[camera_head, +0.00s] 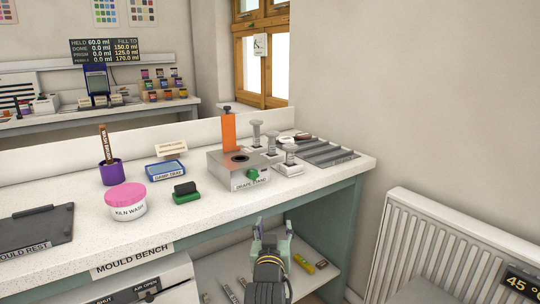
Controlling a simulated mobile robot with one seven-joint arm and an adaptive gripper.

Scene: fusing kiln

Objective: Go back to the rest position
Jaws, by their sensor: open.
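My gripper (271,236) is in the lower middle of the head view, in front of the bench's front edge and over the open lower shelf. Its two fingers point away from me and stand apart. Nothing shows between them. The mould bench (75,248) runs across the view, and its worktop is behind my gripper.
On the bench are a dark mould rest plate (38,228), a pink-lidded kiln wash tub (126,201), a purple brush pot (113,172), a green block (186,193), a damp tray (165,171) and a grey drape box (232,178). A radiator (440,240) stands right.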

